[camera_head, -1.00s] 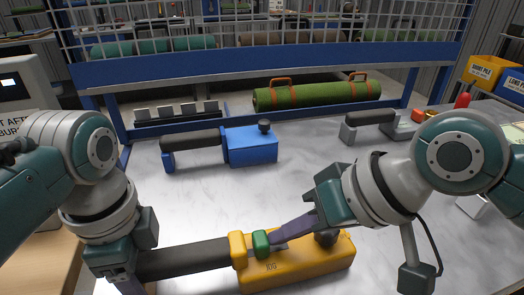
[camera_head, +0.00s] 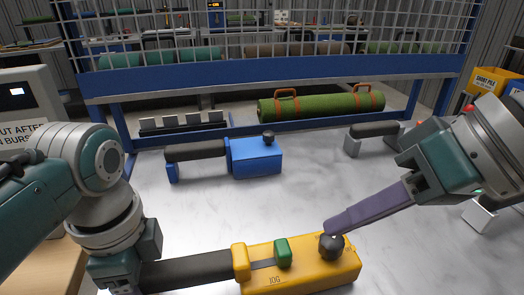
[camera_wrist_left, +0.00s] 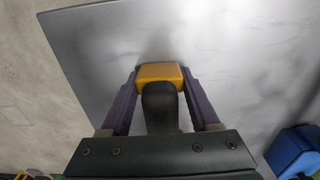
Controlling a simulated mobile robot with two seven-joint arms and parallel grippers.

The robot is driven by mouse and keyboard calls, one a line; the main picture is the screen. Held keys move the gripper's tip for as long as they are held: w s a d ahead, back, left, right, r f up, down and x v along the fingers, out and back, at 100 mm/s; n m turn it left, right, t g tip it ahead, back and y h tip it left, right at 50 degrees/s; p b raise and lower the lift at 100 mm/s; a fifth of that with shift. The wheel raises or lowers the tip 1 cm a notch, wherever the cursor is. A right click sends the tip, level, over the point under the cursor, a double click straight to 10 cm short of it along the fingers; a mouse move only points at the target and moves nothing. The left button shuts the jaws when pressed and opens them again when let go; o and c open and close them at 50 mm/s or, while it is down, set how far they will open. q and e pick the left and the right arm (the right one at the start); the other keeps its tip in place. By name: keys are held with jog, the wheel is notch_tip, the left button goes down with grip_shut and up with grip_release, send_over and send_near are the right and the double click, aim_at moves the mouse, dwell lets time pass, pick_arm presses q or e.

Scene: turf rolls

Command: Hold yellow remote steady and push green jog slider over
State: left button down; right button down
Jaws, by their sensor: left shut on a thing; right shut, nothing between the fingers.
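The yellow remote (camera_head: 315,275) lies on the grey table at the front, with JOG printed on its side. Its black handle (camera_head: 190,268) points left. The green jog slider (camera_head: 283,252) stands in the slot on top, apart from the yellow collar (camera_head: 240,262) at the handle end. A black knob (camera_head: 331,246) is at the right end. My left gripper (camera_head: 125,285) is shut on the handle; the left wrist view shows the handle (camera_wrist_left: 160,107) between both fingers. My right gripper (camera_head: 330,227) is shut and empty, its tip just above or beside the black knob, right of the slider.
A blue remote (camera_head: 255,158) lies behind, and a grey one (camera_head: 360,140) farther right. A green turf roll (camera_head: 325,104) with orange handles lies under the blue-framed rack (camera_head: 270,70). The table middle (camera_head: 230,210) is clear.

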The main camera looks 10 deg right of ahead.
pick_arm(q)
jog(key=shift+c, duration=0.2)
grip_release()
